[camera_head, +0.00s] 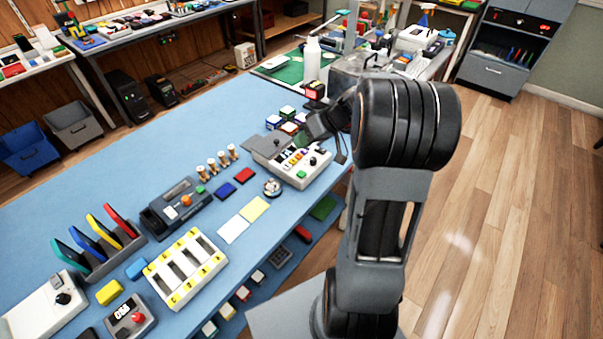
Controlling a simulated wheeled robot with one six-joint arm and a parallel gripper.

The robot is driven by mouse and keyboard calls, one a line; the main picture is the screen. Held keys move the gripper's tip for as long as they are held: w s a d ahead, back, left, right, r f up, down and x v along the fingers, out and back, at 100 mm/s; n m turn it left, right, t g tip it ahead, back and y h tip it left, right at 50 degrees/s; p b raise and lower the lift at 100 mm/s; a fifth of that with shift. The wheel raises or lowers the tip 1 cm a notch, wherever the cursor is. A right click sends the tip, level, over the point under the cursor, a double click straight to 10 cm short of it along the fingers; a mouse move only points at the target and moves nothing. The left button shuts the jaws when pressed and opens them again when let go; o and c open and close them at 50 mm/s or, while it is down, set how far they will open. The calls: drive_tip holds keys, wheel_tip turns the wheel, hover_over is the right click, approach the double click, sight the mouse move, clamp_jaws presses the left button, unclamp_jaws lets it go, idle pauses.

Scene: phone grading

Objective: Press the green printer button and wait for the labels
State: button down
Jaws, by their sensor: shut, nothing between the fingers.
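A pale control box (290,163) stands on the blue bench near its right edge. It has a green button (301,174) at its front, a black knob and small coloured parts on top. A dark device (178,207) further left carries a small green button (200,189) and an orange one. I cannot tell for sure which is the printer, and I see no printed labels clearly. My gripper (304,139) is shut and empty, over the back part of the pale box, behind its green button. Whether it touches the box is unclear.
Red and blue pads, yellow and white sheets (233,229) and a round metal item (272,187) lie left of the pale box. Brown-capped vials (222,160) stand behind them. Several coloured cubes (287,113) and a white bottle (312,58) are beyond. The blue bench (110,185) is clear at back left.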

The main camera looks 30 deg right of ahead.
drive_tip(key=b, duration=0.5)
hover_over(302, 172)
wheel_tip(302, 172, down, 8)
drive_tip(key=shift+r, duration=0.2)
drive_tip(key=shift+f+b, duration=0.5)
drive_tip(key=shift+f, duration=0.1)
drive_tip(key=shift+f+b, duration=0.9)
drive_tip(key=shift+b, duration=0.45)
idle(1.9)
idle(0.4)
drive_tip(key=shift+r+p, duration=0.35)
drive_tip(key=shift+r, duration=0.55)
drive_tip(key=shift+r, duration=0.1)
drive_tip(key=shift+r+p, duration=1.3)
drive_tip(key=shift+r, duration=1.15)
